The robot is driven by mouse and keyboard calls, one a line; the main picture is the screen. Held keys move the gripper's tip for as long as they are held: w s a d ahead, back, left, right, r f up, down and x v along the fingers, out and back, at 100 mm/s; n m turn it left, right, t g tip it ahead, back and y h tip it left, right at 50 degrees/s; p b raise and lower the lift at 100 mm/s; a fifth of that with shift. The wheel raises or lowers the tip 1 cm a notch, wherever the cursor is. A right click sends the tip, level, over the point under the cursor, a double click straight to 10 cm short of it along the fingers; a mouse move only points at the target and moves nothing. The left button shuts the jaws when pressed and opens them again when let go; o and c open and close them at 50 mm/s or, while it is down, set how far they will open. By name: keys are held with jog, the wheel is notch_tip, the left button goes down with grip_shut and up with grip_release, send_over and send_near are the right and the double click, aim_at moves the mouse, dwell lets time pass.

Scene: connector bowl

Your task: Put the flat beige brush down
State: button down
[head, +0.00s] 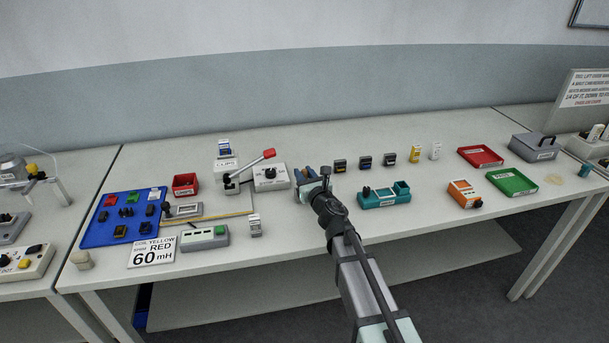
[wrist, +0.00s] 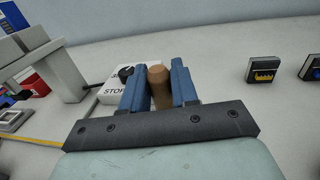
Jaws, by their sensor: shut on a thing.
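My gripper (head: 306,177) is over the middle of the long table, beside the white box with a black knob. In the wrist view its two blue fingers (wrist: 159,70) are shut on a brown, wood-like rounded piece (wrist: 160,92), which I take to be the handle of the flat beige brush. The rest of the brush is hidden behind the fingers and the gripper body. I cannot tell whether it touches the table.
The white knob box (head: 270,177) and lever press (head: 232,180) stand left of my gripper. Several small dark connectors (head: 365,161) stand to its right. A teal holder (head: 384,198) is nearer the front edge. Red (head: 481,156) and green (head: 512,182) trays lie farther right.

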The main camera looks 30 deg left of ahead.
jog(key=shift+f, duration=0.15)
jog(key=c, duration=0.9)
grip_release()
jog(key=shift+o, duration=0.2)
jog(key=shift+r, duration=0.2)
jog(key=v, duration=1.2)
jog(key=shift+w, duration=0.1)
